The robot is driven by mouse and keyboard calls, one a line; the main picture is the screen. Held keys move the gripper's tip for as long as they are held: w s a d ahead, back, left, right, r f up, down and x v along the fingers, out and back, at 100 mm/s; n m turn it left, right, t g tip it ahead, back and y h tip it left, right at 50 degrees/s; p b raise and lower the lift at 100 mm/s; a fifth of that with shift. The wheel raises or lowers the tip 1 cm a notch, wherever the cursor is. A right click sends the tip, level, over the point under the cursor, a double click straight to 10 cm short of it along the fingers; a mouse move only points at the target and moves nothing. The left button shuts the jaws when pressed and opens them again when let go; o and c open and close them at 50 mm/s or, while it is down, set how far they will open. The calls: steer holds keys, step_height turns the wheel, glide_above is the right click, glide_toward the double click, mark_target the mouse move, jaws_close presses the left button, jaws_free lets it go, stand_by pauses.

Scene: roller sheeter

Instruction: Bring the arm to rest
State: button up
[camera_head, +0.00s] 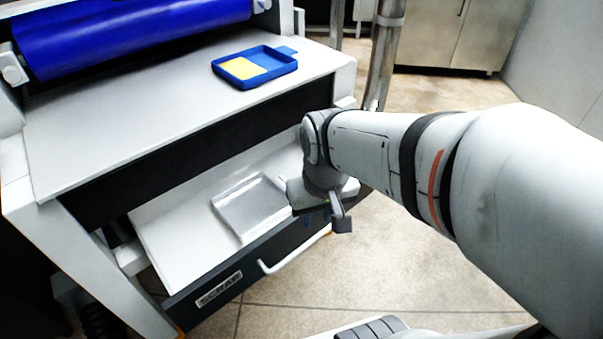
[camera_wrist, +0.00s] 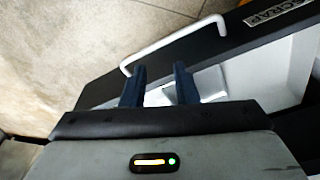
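My gripper (camera_head: 317,216) hangs at the end of my arm over the right part of an open drawer marked SCRAP (camera_head: 219,289) in the head view. In the wrist view its two dark blue fingers (camera_wrist: 160,80) stand apart with nothing seen gripped between them. A shallow grey metal tray (camera_head: 250,207) lies in the drawer just left of the gripper. Part of the tray (camera_wrist: 210,84) shows beyond the fingers in the wrist view. Whether the gripper touches the tray or drawer is unclear.
The drawer's white handle (camera_head: 295,252) sticks out in front. A blue tray (camera_head: 283,68) with a yellow sheet in it lies on the machine's white top (camera_head: 130,125), by a blue roller (camera_head: 135,35). A metal post (camera_head: 383,55) stands behind my arm.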

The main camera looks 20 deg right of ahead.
steer(key=shift+s+d, duration=0.2)
steer(key=shift+s, duration=0.4)
steer(key=shift+r, duration=0.1)
